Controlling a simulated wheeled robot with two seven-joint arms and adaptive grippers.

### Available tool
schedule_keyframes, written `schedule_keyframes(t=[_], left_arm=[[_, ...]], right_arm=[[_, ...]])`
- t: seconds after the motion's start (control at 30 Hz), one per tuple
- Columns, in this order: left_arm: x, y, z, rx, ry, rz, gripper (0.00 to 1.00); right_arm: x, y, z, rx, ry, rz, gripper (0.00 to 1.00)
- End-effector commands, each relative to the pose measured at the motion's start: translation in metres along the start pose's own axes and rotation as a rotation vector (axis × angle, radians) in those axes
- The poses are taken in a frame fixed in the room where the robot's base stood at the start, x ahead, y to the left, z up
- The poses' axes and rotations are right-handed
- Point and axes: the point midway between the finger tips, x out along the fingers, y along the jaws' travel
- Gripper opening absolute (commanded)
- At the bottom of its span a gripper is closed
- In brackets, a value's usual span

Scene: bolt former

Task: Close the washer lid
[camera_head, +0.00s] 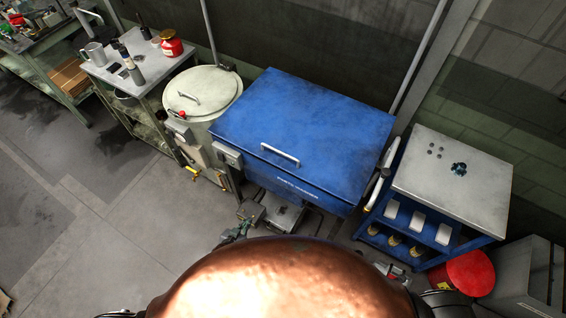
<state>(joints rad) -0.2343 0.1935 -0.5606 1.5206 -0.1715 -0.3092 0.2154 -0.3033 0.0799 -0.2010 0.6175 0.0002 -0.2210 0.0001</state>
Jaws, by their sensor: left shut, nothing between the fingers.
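The blue parts washer (325,196) stands against the back wall in the centre. Its blue lid (315,115) lies flat over the tub and looks closed, with no gap visible along the front edge. A pale bar handle (280,154) is on the lid near its front edge. My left gripper (238,231) is low in front of the washer's left front corner, shut and empty, apart from the lid and handle. A small dark grey part at the right of my body may be my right gripper (392,273); its fingers are not clear.
A cream drum (215,85) stands close on the washer's left. A bench (115,70) with a mug, bottles and a red can is beyond it. A blue cart (450,185) and a red bin (470,270) are on the right. The floor at left is clear.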

Motion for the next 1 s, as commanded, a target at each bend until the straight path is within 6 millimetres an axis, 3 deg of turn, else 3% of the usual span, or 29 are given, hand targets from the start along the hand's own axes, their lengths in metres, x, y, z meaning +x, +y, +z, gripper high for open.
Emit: schedule_keyframes(t=[0.03, 0.1, 0.2, 0.3, 0.4, 0.57, 0.77, 1.0], left_arm=[[-0.027, 0.012, -0.07, 0.014, 0.071, 0.021, 0.0], [-0.052, 0.03, -0.136, 0.026, 0.152, 0.051, 0.0], [-0.089, 0.052, -0.211, 0.037, 0.247, 0.088, 0.0], [-0.118, 0.069, -0.263, 0.038, 0.315, 0.118, 0.0], [-0.137, 0.08, -0.291, 0.041, 0.355, 0.136, 0.0], [-0.14, 0.086, -0.307, 0.039, 0.377, 0.146, 0.0], [-0.112, 0.09, -0.318, 0.04, 0.378, 0.146, 0.0], [-0.065, 0.098, -0.336, 0.038, 0.377, 0.146, 0.0]], right_arm=[[-0.031, 0.004, -0.012, -0.002, 0.014, 0.003, 0.65], [-0.051, 0.006, -0.021, -0.003, 0.024, 0.005, 0.65], [-0.073, 0.009, -0.027, -0.003, 0.03, 0.007, 0.65], [-0.088, 0.009, -0.027, -0.003, 0.029, 0.008, 0.65], [-0.096, 0.009, -0.024, -0.002, 0.025, 0.007, 0.65], [-0.098, 0.008, -0.017, 0.0, 0.015, 0.006, 0.65], [-0.101, 0.004, -0.015, 0.002, 0.012, 0.002, 0.65], [-0.105, -0.001, -0.019, 0.003, 0.017, -0.003, 0.65]])
